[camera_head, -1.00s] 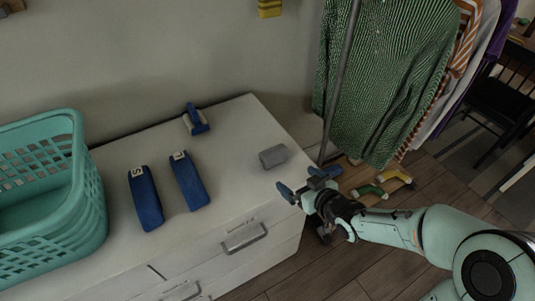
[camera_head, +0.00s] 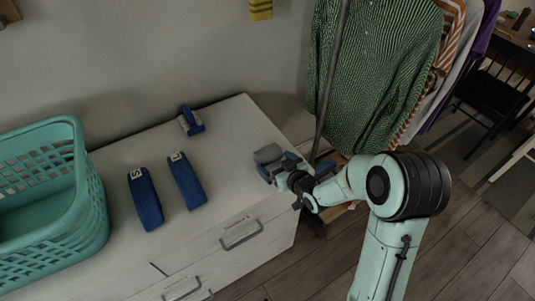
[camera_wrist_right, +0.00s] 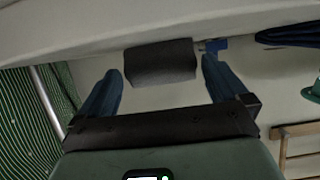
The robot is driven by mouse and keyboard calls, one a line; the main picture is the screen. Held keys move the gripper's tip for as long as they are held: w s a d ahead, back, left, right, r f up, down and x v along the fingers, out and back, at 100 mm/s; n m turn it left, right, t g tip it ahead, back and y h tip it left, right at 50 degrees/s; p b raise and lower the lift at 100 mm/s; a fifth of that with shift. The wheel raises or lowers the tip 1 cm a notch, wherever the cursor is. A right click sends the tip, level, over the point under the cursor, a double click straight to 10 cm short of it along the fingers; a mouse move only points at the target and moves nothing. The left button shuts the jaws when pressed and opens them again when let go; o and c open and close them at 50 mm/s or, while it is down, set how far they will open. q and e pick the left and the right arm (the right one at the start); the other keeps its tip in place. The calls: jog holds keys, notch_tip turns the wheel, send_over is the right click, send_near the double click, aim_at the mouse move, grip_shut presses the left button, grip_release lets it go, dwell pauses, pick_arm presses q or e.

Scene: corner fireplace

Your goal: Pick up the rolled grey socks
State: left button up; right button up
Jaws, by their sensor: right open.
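The rolled grey socks (camera_head: 267,153) lie near the right end of the white dresser top. They also show in the right wrist view (camera_wrist_right: 160,62), just beyond and between the fingertips. My right gripper (camera_head: 275,168) is open at the socks, its blue fingers spread to either side in the right wrist view (camera_wrist_right: 165,82). The gripper partly covers the socks in the head view. I cannot tell whether a finger touches them. My left gripper is not in view.
A teal laundry basket (camera_head: 88,215) stands on the left of the dresser (camera_head: 225,190). Two folded blue items (camera_head: 145,198) (camera_head: 187,181) lie mid-top, and a small blue-and-grey item (camera_head: 190,121) sits behind them. A clothes rack with a green striped shirt (camera_head: 370,65) stands at the right.

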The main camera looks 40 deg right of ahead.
aim_at(273, 159)
jog(key=x, duration=0.4)
jog(key=shift+w+r, duration=0.15)
jog(key=shift+w, duration=0.1)
jog(key=c, duration=0.7)
jog(key=shift+o, duration=0.2)
jog(key=shift+r, duration=0.15)
